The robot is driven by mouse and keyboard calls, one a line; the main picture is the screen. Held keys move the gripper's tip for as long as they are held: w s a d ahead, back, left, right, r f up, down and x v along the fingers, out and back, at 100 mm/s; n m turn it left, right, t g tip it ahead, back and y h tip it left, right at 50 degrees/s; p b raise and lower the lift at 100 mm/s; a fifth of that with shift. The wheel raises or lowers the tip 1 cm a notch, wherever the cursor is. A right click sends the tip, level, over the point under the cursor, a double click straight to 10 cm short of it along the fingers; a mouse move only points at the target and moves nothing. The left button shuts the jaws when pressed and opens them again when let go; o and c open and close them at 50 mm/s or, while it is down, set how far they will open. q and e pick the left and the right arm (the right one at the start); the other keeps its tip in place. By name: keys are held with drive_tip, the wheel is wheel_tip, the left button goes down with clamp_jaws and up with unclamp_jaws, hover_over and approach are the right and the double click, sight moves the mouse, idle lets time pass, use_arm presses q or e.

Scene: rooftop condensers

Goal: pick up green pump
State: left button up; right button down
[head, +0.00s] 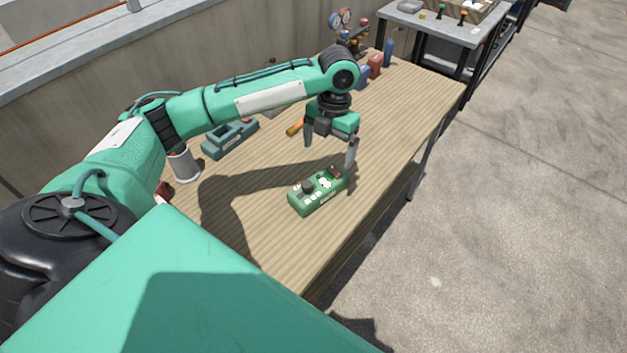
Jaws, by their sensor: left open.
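The green pump (318,192) looks like a small green box with a dark knob and pale markings on top. It lies on the wooden workbench (400,125) near its right edge. My left gripper (330,153) is open and points down above the far end of the pump. Its right finger reaches close to the pump's far right corner; I cannot tell whether it touches. Its left finger hangs over the bench, apart from the pump. Nothing shows between the fingers. My right gripper is not in view.
A grey-green tool case (229,138), a grey cup (184,166) and an orange-handled tool (294,128) lie along the wall side. Red and blue items and a gauge set (341,19) stand at the far end. A second table (440,22) stands beyond. The bench's front right is clear.

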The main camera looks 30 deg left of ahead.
sight(319, 183)
use_arm(q)
drive_tip(key=f, duration=0.5)
drive_tip(key=s+a+f, duration=0.1)
drive_tip(key=f, duration=0.2)
drive_tip(key=shift+f+p, duration=0.3)
drive_tip(key=shift+p, duration=0.05)
drive_tip(key=f, duration=0.3)
drive_tip(key=shift+a+f+p, duration=0.25)
drive_tip(key=shift+f+p, duration=0.05)
drive_tip(key=shift+s+f, duration=0.15)
drive_tip(key=shift+f, duration=0.35)
drive_tip(key=c, duration=1.3)
drive_tip(key=shift+c, duration=1)
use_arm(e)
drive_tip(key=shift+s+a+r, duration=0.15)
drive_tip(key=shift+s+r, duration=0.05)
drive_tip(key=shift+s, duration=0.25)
use_arm(q)
drive_tip(key=shift+r, duration=0.1)
